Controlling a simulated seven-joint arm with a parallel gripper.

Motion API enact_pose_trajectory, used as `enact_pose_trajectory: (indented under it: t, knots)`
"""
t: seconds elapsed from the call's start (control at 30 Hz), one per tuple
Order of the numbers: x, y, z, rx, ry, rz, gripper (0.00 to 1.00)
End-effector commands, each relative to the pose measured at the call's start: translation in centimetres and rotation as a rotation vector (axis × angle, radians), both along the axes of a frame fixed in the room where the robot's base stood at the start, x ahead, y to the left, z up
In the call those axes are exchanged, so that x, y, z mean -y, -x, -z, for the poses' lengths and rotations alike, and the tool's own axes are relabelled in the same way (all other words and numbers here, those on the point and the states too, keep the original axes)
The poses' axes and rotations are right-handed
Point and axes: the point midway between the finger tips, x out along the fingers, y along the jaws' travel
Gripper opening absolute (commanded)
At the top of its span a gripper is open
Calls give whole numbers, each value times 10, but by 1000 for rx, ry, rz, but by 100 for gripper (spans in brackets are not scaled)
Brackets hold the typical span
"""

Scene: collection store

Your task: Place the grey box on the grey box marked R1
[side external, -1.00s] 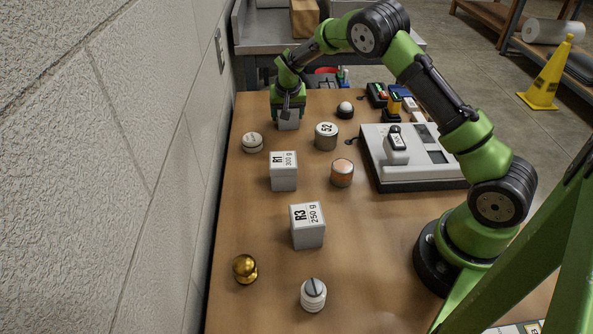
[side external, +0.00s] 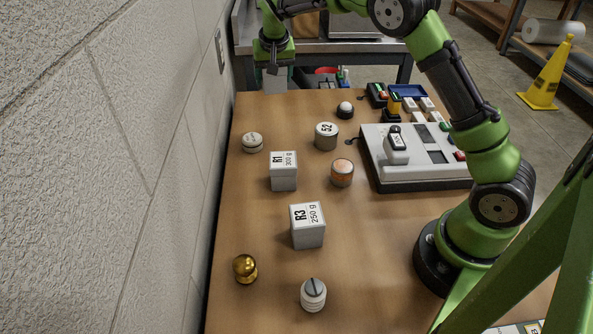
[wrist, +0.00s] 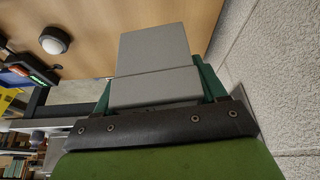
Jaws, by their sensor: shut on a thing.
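My gripper (side external: 274,68) is shut on a plain grey box (side external: 275,80) and holds it raised at the far left end of the table. In the wrist view the grey box (wrist: 156,60) sits between my green fingers, with no marking on the faces I see. The grey box marked R1 (side external: 284,172), labelled 300 g, stands upright on the table, nearer the camera than my gripper and apart from it. Its top is bare.
A grey box marked R3 (side external: 307,227) stands nearer the camera. A round white disc (side external: 252,142), a tin marked 52 (side external: 327,136) and an orange-banded cylinder (side external: 342,173) stand around R1. A white device (side external: 415,172) lies to the right. The wall (side external: 120,150) runs close on the left.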

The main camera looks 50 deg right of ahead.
Motion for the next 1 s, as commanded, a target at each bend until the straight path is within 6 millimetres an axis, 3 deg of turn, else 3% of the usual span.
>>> enact_pose_trajectory:
  t: [0.03,0.2,0.5,0.63,0.8,1.0]
  knots:
    - [-18,5,-15,9,0,-33,5]
    - [-70,43,-42,6,-2,-97,5]
    - [-134,150,-54,5,-1,-123,5]
    - [-146,201,-47,6,-2,-113,5]
    - [-145,262,-28,4,-1,-73,5]
    - [-128,309,-1,2,0,19,5]
